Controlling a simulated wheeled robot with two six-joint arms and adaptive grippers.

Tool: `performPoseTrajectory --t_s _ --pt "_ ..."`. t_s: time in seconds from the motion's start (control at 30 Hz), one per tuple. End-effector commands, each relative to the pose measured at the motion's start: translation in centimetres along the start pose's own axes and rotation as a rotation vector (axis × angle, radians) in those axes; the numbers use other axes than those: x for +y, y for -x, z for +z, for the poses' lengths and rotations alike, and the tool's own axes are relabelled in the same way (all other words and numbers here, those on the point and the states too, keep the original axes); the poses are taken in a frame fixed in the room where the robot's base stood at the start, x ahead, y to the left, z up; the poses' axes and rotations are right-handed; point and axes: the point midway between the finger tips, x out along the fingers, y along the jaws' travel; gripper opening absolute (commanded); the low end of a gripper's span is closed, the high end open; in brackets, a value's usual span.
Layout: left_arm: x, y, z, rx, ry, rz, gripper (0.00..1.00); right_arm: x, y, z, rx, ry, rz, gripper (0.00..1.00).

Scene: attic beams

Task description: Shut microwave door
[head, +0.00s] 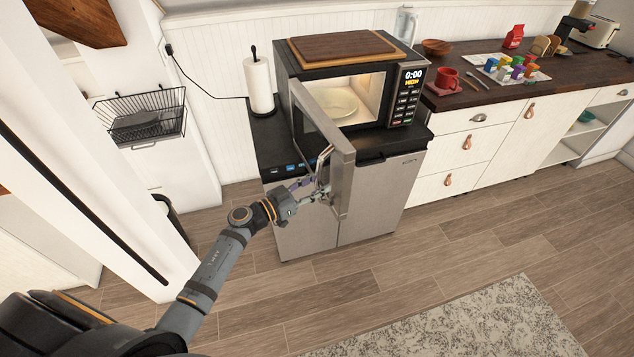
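The microwave (392,72) stands on a dark-topped steel appliance, its lit inside showing a pale plate (338,103). Its door (343,178) is wide open, hinged at the left and swung out towards me. My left gripper (311,190) is at the lower end of the handle, close to the door. The fingers overlap the handle and door in the picture, so I cannot tell whether they grip it. My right gripper is not in view.
A wooden board (343,46) lies on the microwave. A paper towel roll (259,84) stands left of it, behind the door. The floor (440,250) in front is clear, with a rug (470,325).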

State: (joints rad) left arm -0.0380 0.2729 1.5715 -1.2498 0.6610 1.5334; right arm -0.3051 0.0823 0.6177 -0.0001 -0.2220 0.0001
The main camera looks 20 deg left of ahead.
Motion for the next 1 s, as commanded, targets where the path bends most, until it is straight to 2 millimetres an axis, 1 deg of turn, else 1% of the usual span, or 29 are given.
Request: performPoseTrajectory --t_s 0.1,0.27,0.37,0.57,0.6,1.0 --pt "0.04 -0.35 -0.02 0.0 0.0 0.001 0.39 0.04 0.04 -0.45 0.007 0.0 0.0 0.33" --pt "0.03 -0.33 0.02 0.0 0.0 0.001 0.39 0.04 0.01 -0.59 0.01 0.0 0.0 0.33" --pt "0.02 -0.31 0.02 0.0 0.0 0.001 0.28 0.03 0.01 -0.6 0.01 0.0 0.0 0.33" --pt "0.02 -0.29 0.02 0.0 0.0 0.0 0.01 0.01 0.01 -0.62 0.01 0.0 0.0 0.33" --pt "0.02 -0.29 0.02 0.0 0.0 0.0 0.0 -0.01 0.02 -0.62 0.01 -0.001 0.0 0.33" --pt "0.03 -0.36 -0.03 0.001 0.002 -0.002 0.0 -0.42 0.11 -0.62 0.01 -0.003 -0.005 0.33"
